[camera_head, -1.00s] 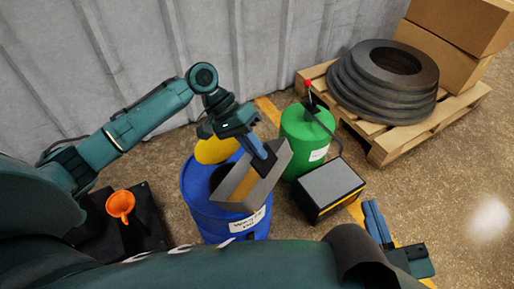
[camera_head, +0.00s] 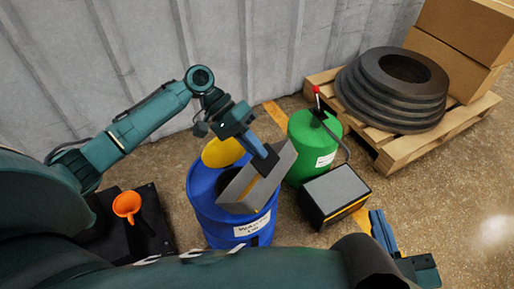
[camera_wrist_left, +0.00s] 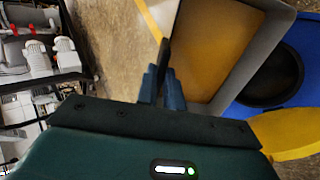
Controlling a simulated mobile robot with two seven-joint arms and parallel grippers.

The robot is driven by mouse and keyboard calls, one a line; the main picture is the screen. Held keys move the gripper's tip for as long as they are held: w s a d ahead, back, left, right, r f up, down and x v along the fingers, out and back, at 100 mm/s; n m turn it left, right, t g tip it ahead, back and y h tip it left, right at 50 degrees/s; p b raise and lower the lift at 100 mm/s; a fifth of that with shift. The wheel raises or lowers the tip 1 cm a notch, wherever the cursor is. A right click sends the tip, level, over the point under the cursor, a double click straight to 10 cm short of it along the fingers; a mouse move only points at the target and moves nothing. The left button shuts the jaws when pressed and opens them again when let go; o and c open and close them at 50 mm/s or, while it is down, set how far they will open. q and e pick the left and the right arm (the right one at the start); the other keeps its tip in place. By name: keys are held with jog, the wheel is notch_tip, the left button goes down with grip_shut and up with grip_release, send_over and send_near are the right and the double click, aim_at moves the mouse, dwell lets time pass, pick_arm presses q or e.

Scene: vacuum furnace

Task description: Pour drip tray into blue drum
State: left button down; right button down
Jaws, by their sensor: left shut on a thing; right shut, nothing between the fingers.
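The grey drip tray (camera_head: 276,174) is tilted over the open top of the blue drum (camera_head: 237,222). A strip of golden-brown liquid (camera_head: 251,187) shows inside it. My left gripper (camera_head: 264,160) is shut on the tray's wall. In the left wrist view, the left fingers (camera_wrist_left: 165,82) grip the edge of the tray (camera_wrist_left: 268,42), and the blue drum (camera_wrist_left: 297,77) with its dark opening shows beside it. The drum's opening is partly hidden by the tray in the head view. My right gripper (camera_head: 377,226) is shut and empty at the lower right.
A yellow lid (camera_head: 222,152) stands at the drum's back edge. A green canister (camera_head: 313,147) and a black box with a grey top (camera_head: 335,194) stand to the right. An orange funnel (camera_head: 127,205) is at left. A pallet (camera_head: 395,157) carries black rings and cartons.

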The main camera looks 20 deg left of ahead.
pick_arm(q)
jog(key=shift+w+a+r+h, duration=0.15)
jog(key=shift+a+r+h, duration=0.1)
jog(key=shift+a+h, duration=0.3)
jog(key=shift+w+a+r+h, duration=0.1)
jog(key=shift+a+r+h, duration=0.2)
jog(key=shift+a, duration=0.35)
dwell(1.2)
jog(key=shift+f, duration=0.1)
